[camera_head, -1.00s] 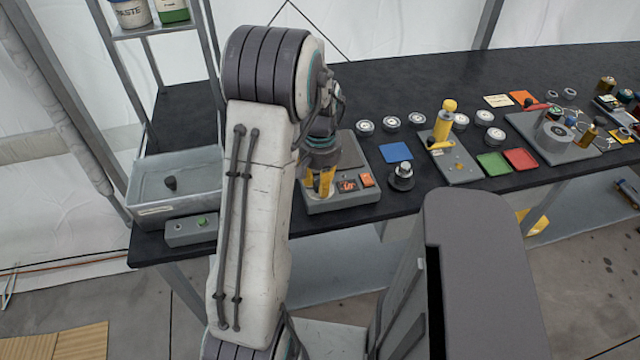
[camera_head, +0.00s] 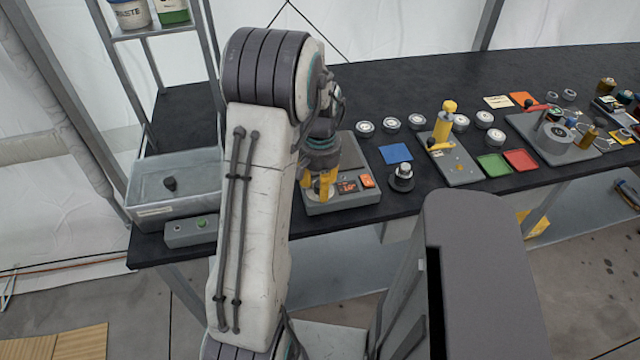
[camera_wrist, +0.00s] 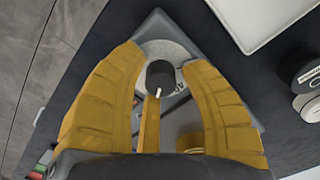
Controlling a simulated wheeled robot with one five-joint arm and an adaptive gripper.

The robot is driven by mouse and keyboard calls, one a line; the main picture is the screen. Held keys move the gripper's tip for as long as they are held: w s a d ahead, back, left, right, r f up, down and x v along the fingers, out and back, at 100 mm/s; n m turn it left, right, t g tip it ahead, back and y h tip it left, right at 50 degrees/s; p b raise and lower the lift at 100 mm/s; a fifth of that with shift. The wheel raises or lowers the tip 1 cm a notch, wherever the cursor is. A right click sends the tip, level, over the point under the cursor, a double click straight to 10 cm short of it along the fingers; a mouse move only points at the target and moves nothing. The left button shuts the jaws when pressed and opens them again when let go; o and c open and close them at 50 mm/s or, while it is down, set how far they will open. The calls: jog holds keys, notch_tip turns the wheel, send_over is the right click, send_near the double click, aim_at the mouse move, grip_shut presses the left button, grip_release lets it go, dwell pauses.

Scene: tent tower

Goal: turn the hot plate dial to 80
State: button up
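The hot plate (camera_head: 342,207) is a flat grey unit with orange displays, near the front edge of the black table. Its dial (camera_wrist: 160,74) is a dark round knob with a white pointer line, seen from above in the wrist view on a pale round scale. My gripper (camera_head: 319,197) points down over the left part of the hot plate. In the wrist view my gripper's yellow fingers (camera_wrist: 168,78) are apart on both sides of the dial, with visible gaps. The head view hides the dial behind the fingers, and the scale's numbers are unreadable.
A blue square (camera_head: 396,153) and a knobbed round weight (camera_head: 403,172) lie right of the hot plate. Several pale discs lie behind.

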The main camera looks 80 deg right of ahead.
notch_tip(320, 180, up, 12)
dwell(0.7)
dwell(0.8)
